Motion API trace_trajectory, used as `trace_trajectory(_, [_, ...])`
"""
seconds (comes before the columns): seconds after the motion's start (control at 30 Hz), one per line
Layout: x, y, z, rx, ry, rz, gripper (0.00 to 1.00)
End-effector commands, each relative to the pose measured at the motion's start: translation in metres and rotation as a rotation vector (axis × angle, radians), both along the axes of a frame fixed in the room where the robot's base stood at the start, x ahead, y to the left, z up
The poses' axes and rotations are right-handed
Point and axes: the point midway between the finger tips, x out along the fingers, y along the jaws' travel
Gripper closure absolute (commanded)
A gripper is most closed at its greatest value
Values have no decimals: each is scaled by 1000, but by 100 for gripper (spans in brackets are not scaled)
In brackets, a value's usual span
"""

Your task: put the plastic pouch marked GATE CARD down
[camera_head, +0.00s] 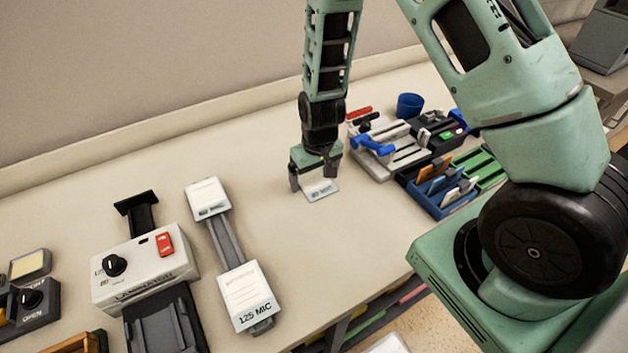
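My gripper (315,172) points down over the middle of the table, with its fingers apart. A small white flat piece (320,190) with dark print shows directly below and between the fingers. Its print is too small to read surely, though it looks like "MIC". I cannot tell whether the fingers touch it or whether it rests on the table. No marking GATE CARD is legible anywhere, so I cannot say which thing is that pouch.
A laminator (145,268) with a red switch stands at left. Beside it is a grey holder with a white pack marked 125 MIC (247,294). A blue tray (440,200) of cards and a blue cup (410,105) are at right. Bare table (345,240) lies in front of my gripper.

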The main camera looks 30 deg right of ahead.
Motion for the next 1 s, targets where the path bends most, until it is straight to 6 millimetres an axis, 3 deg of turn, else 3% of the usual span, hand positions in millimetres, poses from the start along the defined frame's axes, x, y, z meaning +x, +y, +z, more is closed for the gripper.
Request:
trace_trajectory(0.03, [0,0,0,0,0,0,24])
trace_trajectory(0.13, [0,0,0,0,0,0,49])
trace_trajectory(0.67, [0,0,9,0,-1,1,53])
trace_trajectory(1.0, [1,1,60,0,-6,2,53])
